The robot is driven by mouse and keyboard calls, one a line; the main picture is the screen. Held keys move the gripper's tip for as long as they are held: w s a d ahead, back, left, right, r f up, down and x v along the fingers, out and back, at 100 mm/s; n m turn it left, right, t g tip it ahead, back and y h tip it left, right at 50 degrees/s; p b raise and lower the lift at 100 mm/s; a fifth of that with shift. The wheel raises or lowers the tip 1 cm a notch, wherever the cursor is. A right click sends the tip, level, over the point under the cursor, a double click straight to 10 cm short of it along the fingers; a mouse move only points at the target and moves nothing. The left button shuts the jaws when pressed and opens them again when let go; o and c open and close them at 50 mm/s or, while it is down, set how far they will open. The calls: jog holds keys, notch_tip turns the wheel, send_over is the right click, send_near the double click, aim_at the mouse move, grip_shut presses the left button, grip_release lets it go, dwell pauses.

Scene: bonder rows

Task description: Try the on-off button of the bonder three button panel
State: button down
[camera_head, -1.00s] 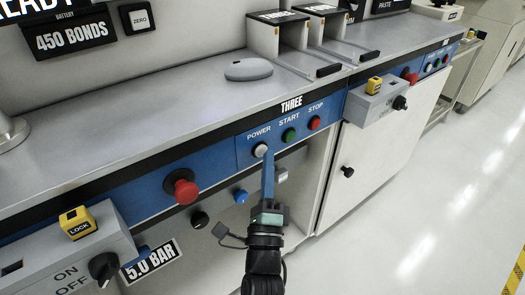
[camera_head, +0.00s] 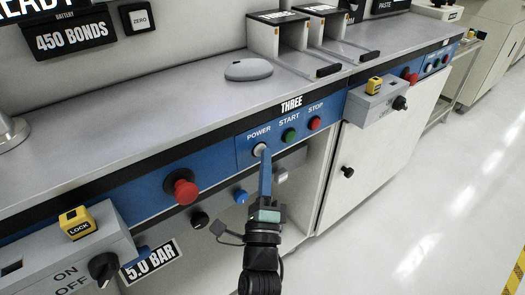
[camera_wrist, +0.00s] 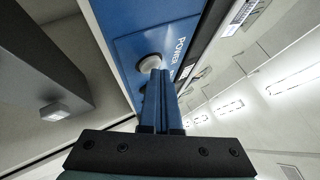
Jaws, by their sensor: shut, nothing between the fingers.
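The blue panel labelled THREE (camera_head: 243,156) is on the front of the bench and carries three buttons in a row. The white POWER button (camera_head: 260,149) is at its left, the green START button (camera_head: 290,135) in the middle and the red STOP button (camera_head: 314,123) at its right. My gripper (camera_head: 266,153) is shut and empty, its blue fingertips at the lower right edge of the POWER button. In the wrist view the fingertips (camera_wrist: 157,72) overlap the white button (camera_wrist: 150,62); whether they touch or press it I cannot tell.
A red mushroom button (camera_head: 182,187) sticks out left of the panel. Below are a black knob (camera_head: 199,220) and a blue knob (camera_head: 240,197). A grey switch box with a yellow LOCK block (camera_head: 77,223) is at lower left. Open floor lies right.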

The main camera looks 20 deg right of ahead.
jog(key=shift+s, duration=0.1)
jog(key=shift+s+d+b, duration=0.3)
jog(key=shift+s+b, duration=0.2)
jog(key=shift+s, duration=0.15)
jog(key=shift+s+d+b, duration=0.25)
jog(key=shift+s+b, duration=0.55)
jog(key=shift+b, duration=0.1)
jog(key=shift+s+d+b, duration=0.3)
jog(key=shift+s+b, duration=0.5)
jog(key=shift+b, duration=0.05)
jog(key=shift+s+d+b, duration=0.25)
jog(key=shift+s+b, duration=0.55)
jog(key=shift+b, duration=0.1)
